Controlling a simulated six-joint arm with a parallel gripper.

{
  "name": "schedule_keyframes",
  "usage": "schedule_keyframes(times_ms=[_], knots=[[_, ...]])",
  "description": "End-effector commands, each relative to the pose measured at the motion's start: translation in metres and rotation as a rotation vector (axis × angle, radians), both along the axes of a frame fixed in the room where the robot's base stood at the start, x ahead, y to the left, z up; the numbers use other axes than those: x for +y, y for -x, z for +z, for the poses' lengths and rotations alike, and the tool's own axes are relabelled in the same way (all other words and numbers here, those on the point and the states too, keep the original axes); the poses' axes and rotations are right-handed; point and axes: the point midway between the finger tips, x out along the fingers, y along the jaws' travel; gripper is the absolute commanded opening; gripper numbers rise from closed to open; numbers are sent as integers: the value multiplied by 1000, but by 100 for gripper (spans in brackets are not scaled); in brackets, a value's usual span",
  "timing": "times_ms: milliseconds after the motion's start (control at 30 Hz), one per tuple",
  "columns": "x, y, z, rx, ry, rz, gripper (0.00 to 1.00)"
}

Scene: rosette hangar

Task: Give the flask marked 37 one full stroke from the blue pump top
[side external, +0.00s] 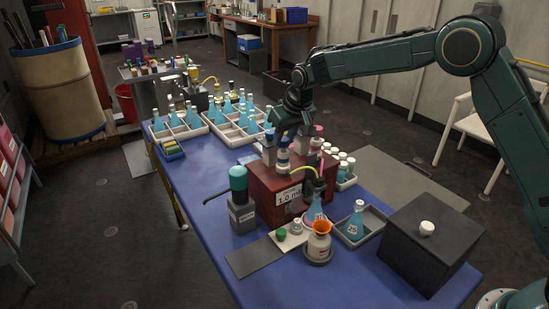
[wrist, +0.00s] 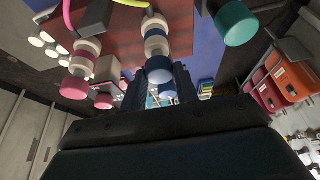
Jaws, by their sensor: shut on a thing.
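A dark red pump box (side external: 275,196) with a "1.0 ml" label stands on the blue table. The blue pump top (wrist: 160,72) sits on its blue-and-white stem between my fingers in the wrist view. My gripper (side external: 284,139) points down over the box and is shut on this top; its fingers (wrist: 160,88) flank it. A blue flask (side external: 315,207) stands under the outlet at the box's front, partly hidden. Another blue flask (side external: 355,222) stands in a grey tray. Their marks are too small for me to read, so I cannot tell which is 37.
A teal-capped bottle (side external: 239,183) is left of the box. An orange-funnelled bottle (side external: 319,240) stands in front; a dark box (side external: 430,245) is at right. White divided trays (side external: 235,135) of flasks lie behind.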

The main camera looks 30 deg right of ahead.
Motion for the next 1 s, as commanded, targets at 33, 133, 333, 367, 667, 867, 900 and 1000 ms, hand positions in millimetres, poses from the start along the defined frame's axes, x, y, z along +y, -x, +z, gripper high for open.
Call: schedule_keyframes(times_ms=[33, 133, 333, 367, 667, 867, 900, 1000], knots=[[1, 0, 0, -1, 0, 2, 15], [1, 0, 1, -1, 0, 2, 15], [1, 0, 5, -2, 0, 2, 15], [1, 0, 5, -2, 0, 2, 15], [1, -1, 11, -3, -1, 3, 15], [1, -1, 15, -3, -1, 3, 15], [1, -1, 15, -3, -1, 3, 15], [1, -1, 17, -3, -1, 3, 15]])
